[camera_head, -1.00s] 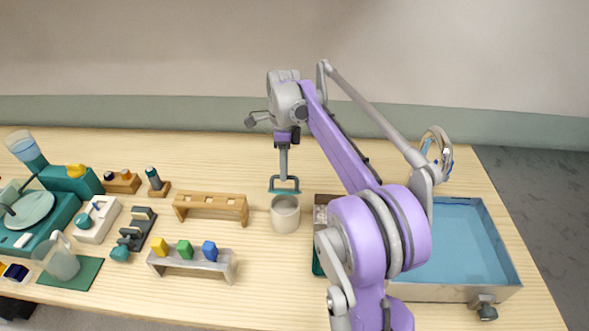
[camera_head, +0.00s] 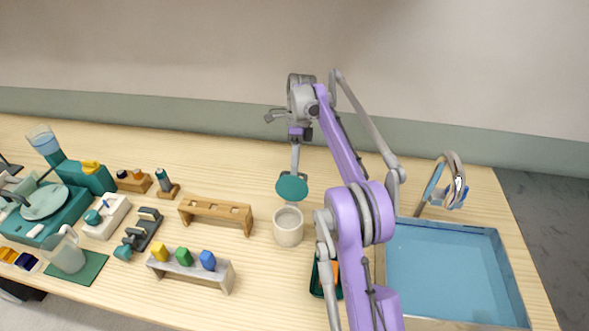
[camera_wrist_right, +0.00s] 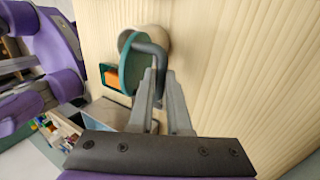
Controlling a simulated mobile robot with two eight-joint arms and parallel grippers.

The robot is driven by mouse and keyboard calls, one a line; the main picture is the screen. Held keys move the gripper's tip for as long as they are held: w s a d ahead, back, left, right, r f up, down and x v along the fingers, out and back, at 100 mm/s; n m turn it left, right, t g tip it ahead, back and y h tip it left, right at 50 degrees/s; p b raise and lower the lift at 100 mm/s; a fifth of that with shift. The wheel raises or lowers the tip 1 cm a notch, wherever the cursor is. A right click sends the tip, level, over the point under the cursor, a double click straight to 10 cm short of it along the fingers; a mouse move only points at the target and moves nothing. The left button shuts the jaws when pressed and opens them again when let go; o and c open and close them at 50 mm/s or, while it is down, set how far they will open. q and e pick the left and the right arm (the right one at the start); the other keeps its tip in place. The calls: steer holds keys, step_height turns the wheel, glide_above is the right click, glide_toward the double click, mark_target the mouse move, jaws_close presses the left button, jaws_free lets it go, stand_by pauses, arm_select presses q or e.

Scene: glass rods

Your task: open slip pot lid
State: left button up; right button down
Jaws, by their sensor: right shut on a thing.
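The slip pot (camera_head: 288,229) is a cream cylinder standing on the wooden table, with its mouth uncovered in the head view. Its round teal lid (camera_head: 292,188) is held tilted just above and behind the pot. My right gripper (camera_head: 295,168) is shut on the lid's grey bar handle. In the right wrist view my right gripper (camera_wrist_right: 160,85) grips the handle (camera_wrist_right: 150,50), with the teal lid (camera_wrist_right: 132,65) in front of the pot (camera_wrist_right: 155,40), partly hiding it. My left gripper is not in view.
A wooden rack (camera_head: 216,213) and a grey stand (camera_head: 190,270) with coloured blocks are left of the pot. A blue-lined basin (camera_head: 455,270) lies to the right, with a green tray (camera_head: 318,285) close by. The table behind the pot is clear.

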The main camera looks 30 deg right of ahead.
steer(key=shift+w+d+f+g+y+b, duration=0.3)
steer(key=shift+w+f+g+y, duration=0.05)
steer(key=shift+f+g+y, duration=0.05)
steer(key=shift+w, duration=0.1)
stand_by(0.6)
steer(key=c, duration=0.9)
jaws_free()
steer(key=shift+o, duration=0.2)
steer(key=shift+r, duration=0.1)
